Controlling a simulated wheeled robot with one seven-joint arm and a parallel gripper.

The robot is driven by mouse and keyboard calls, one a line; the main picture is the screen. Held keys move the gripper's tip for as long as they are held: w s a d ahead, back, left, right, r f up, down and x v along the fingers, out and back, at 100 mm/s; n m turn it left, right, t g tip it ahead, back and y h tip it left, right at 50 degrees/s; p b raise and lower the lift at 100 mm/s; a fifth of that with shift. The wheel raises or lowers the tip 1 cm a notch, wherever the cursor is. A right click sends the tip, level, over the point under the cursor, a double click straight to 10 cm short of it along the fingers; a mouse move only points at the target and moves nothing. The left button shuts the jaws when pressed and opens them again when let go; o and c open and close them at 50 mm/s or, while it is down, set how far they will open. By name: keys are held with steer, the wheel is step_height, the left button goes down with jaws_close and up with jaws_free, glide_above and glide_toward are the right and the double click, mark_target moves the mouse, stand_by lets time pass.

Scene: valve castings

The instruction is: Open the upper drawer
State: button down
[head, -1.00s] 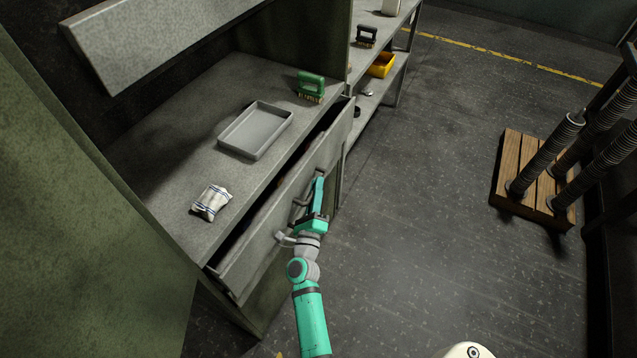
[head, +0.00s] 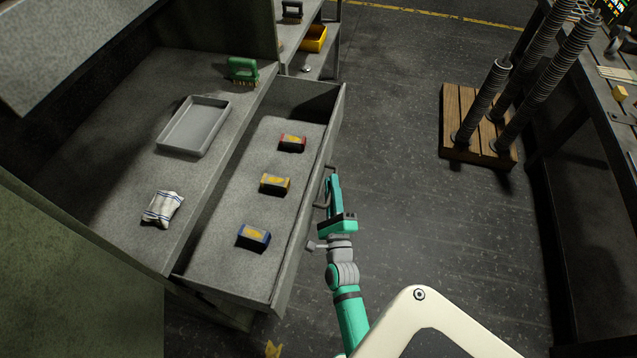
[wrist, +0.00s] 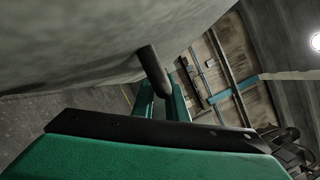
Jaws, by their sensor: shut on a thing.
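The upper drawer (head: 205,248) is pulled well out of the grey cabinet in the head view. Its inside shows a red box (head: 292,142), a yellow box (head: 275,184) and a blue box (head: 254,236) in a row, apart from one another. My gripper (head: 331,182) is at the outer side of the drawer front, shut on the drawer handle (head: 323,193). In the wrist view, the dark handle bar (wrist: 152,68) runs between the fingers (wrist: 163,103), close to the grey drawer front. The hand hides part of the handle in the head view.
On the cabinet top are a grey tray (head: 168,137), a striped cloth (head: 162,208) and a green brush (head: 242,70). A shelf with a yellow bin (head: 314,38) stands behind. A wooden pallet (head: 462,148) with coiled columns is at right. Floor between is clear.

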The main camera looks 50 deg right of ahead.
steer(key=shift+s+d, duration=0.1)
steer(key=shift+s, duration=0.2)
steer(key=c, duration=2)
jaws_free()
steer(key=shift+c, duration=0.2)
steer(key=v, duration=1)
steer(key=shift+s+a, duration=0.3)
